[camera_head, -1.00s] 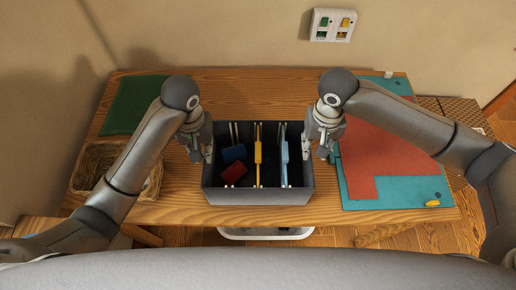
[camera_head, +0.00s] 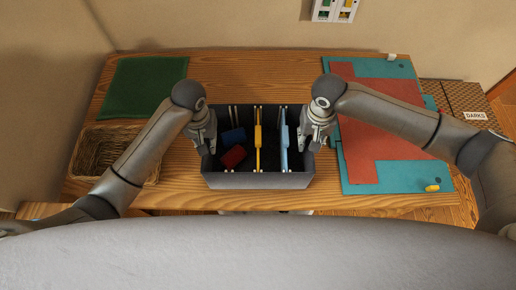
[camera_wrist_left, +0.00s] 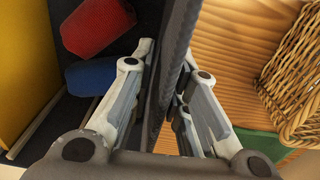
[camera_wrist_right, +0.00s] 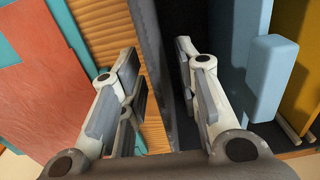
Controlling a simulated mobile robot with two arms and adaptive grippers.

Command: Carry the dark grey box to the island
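The dark grey box (camera_head: 258,181) stands on the wooden table in the head view, between my grippers. It holds a blue item (camera_head: 233,136), a red item (camera_head: 233,156), a yellow divider (camera_head: 258,140) and a light blue one (camera_head: 284,145). My left gripper (camera_head: 207,143) straddles the box's left wall (camera_wrist_left: 176,50), one finger inside and one outside. My right gripper (camera_head: 310,142) straddles the right wall (camera_wrist_right: 152,45) the same way. Both are partly closed, with narrow gaps still showing beside the walls in the wrist views. Fingertip contact is hard to see.
On the table (camera_head: 240,70), a wicker basket (camera_head: 92,150) and green cloth (camera_head: 143,88) lie left of the box. A teal mat (camera_head: 350,180) with a red sheet (camera_head: 375,140) lies right. A box labelled DARKS (camera_head: 475,98) stands further right. The wall rises behind.

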